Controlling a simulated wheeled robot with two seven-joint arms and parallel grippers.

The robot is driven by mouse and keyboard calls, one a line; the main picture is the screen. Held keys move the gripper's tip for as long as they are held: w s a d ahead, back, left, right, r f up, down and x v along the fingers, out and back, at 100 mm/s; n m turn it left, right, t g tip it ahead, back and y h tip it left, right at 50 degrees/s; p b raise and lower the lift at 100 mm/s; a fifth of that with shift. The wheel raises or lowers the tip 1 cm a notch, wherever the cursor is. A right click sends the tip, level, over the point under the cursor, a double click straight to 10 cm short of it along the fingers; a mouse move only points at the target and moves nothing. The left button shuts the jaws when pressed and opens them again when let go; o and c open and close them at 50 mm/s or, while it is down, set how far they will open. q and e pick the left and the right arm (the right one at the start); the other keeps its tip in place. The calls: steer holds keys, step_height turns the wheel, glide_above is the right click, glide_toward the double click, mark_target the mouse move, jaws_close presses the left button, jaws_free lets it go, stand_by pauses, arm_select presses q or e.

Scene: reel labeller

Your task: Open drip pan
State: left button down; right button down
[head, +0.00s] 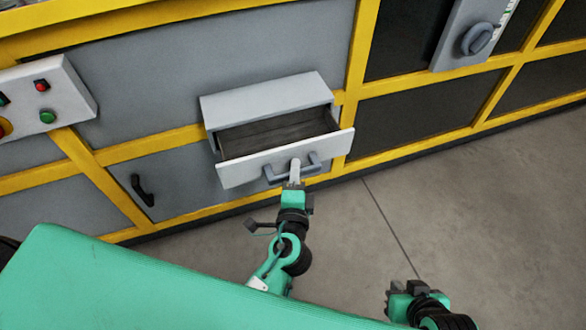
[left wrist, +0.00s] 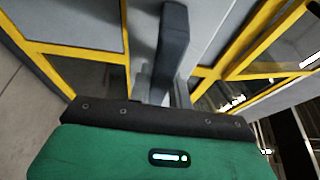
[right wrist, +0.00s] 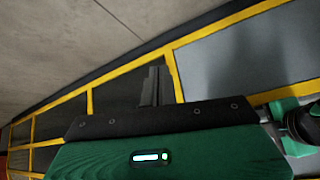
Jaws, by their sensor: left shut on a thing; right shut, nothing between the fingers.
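The drip pan (head: 240,171) is a light grey drawer in a grey housing (head: 268,99) on the machine's front. It stands pulled partly out, and its dark, empty-looking inside shows. Its grey bar handle (head: 314,161) is on the front face. My left gripper (head: 294,172) is shut on the handle at its middle; in the left wrist view the dark handle (left wrist: 174,40) runs between the fingers. My right gripper (head: 396,290) is low at the right, apart from the machine. In the right wrist view its fingers (right wrist: 153,87) are together with nothing between them.
A control box (head: 45,100) with red and green buttons is at the left. A black door handle (head: 143,190) is below the yellow frame. A grey rotary switch (head: 477,38) is at upper right. The concrete floor (head: 450,200) in front is clear.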

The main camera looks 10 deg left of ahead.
arm_select(q)
steer(key=c, duration=1.3)
jaws_free()
steer(key=shift+b+v, duration=0.9)
steer(key=shift+v, duration=6)
arm_select(e)
steer(key=shift+w+a+f+t+y, duration=0.1)
steer(key=shift+w+a+t+y, duration=0.15)
steer(key=shift+w+a+t, duration=0.25)
steer(key=shift+w+a+f+t+y, duration=0.15)
steer(key=shift+a+t+y, duration=0.15)
steer(key=shift+a, duration=0.4)
steer(key=shift+w+a+t+y, duration=0.25)
steer(key=shift+w+a+t, duration=0.15)
steer(key=shift+a, duration=0.2)
arm_select(q)
steer(key=shift+a, duration=0.1)
